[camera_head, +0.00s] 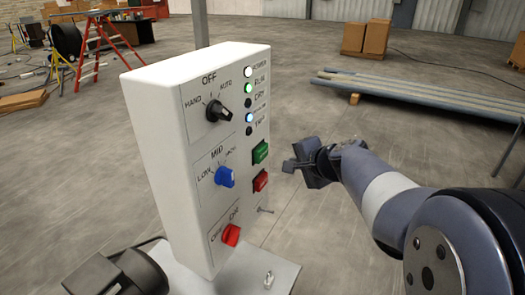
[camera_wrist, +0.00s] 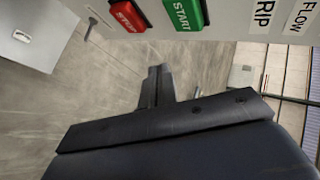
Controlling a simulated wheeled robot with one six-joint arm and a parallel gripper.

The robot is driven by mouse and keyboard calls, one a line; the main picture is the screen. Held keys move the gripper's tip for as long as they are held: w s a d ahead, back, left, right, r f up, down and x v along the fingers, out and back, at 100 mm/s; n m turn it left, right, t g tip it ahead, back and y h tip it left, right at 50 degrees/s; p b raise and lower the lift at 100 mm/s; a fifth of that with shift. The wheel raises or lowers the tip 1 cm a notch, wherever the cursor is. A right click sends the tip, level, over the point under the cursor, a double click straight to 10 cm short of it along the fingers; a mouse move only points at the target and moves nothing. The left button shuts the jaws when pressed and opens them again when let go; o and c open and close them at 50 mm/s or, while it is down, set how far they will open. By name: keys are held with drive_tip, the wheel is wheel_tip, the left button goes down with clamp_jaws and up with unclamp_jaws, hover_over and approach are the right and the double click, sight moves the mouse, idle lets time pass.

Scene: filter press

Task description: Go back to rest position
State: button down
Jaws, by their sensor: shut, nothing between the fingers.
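A white control box (camera_head: 160,150) stands upright left of centre in the head view. It has a black knob (camera_head: 217,111), a blue knob (camera_head: 224,177), a red knob (camera_head: 231,235), a green button (camera_head: 261,152) and a red button (camera_head: 261,181). Several lamps run down its right side; the top white one, the green one and a bluish one look lit. My gripper (camera_head: 290,166) is right of the buttons, apart from the box. In the wrist view its fingers (camera_wrist: 158,84) are together and empty, below the red STOP button (camera_wrist: 127,17) and green START button (camera_wrist: 184,14).
The box stands on a pale base plate (camera_head: 255,272). Long grey beams (camera_head: 425,93) lie on the floor at right. Cardboard boxes (camera_head: 365,38) stand behind, and an orange ladder (camera_head: 100,40) at back left. The floor between is mostly clear.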

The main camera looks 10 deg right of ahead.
drive_tip(key=shift+s+d, duration=0.6)
drive_tip(key=shift+d, duration=0.2)
drive_tip(key=shift+s+d, duration=0.55)
drive_tip(key=shift+d, duration=0.25)
drive_tip(key=shift+a, duration=0.1)
